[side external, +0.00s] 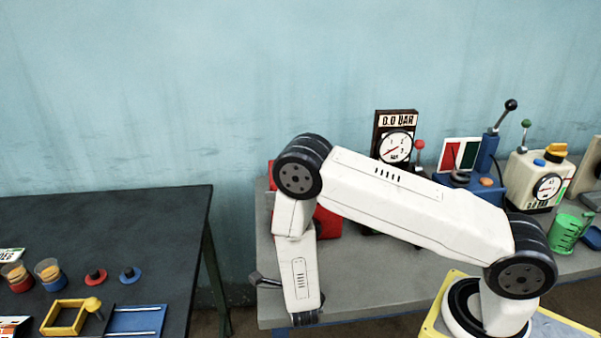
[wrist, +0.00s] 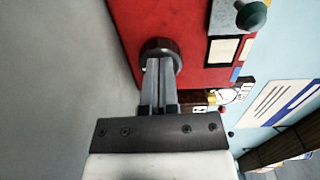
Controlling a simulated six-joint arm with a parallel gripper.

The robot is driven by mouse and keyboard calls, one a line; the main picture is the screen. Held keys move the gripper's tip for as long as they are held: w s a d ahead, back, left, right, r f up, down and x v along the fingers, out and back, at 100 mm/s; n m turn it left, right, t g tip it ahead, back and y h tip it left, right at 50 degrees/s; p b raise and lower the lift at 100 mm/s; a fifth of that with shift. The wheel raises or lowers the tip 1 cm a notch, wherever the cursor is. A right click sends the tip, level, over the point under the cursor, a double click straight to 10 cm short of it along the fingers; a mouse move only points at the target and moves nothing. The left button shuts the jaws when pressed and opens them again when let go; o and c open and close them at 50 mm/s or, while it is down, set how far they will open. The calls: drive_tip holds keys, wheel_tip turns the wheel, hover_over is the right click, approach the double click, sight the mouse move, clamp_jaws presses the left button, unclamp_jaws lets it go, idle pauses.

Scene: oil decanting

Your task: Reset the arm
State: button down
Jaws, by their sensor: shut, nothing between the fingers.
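My gripper shows in the wrist view (wrist: 158,75) with its two grey fingers pressed together and nothing between them. Its tips are in front of a dark round knob (wrist: 161,50) on a red box; I cannot tell whether they touch it. In the side external view my white arm reaches left from its base over the grey bench, bent down at the elbow. In that view the gripper's fingertips are not clear. The red box (side external: 327,222) is partly hidden behind my arm.
A gauge box (side external: 394,146), a blue lever device (side external: 484,160), a cream canister with a dial (side external: 535,180) and a green measuring cup (side external: 566,234) stand on the grey bench (side external: 375,290). A dark table (side external: 150,225) with small cups stands left, across a gap.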

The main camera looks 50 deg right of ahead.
drive_tip(key=shift+w+a+r+n+y, duration=0.15)
drive_tip(key=shift+w+r+n+y, duration=0.2)
drive_tip(key=shift+w+n+y, duration=0.25)
drive_tip(key=a+r+n+g+y, duration=0.35)
drive_tip(key=r+n+y, duration=0.45)
drive_tip(key=n, duration=0.4)
drive_tip(key=s+r+n+g+y, duration=0.1)
drive_tip(key=s+r+n+g, duration=0.1)
drive_tip(key=s+n, duration=0.4)
drive_tip(key=s+r+n+g+y, duration=0.2)
drive_tip(key=s+r+n+g, duration=0.1)
drive_tip(key=s+n, duration=0.4)
drive_tip(key=shift+s+d+r+g, duration=0.3)
drive_tip(key=shift+s+g, duration=0.45)
drive_tip(key=shift+s, duration=0.25)
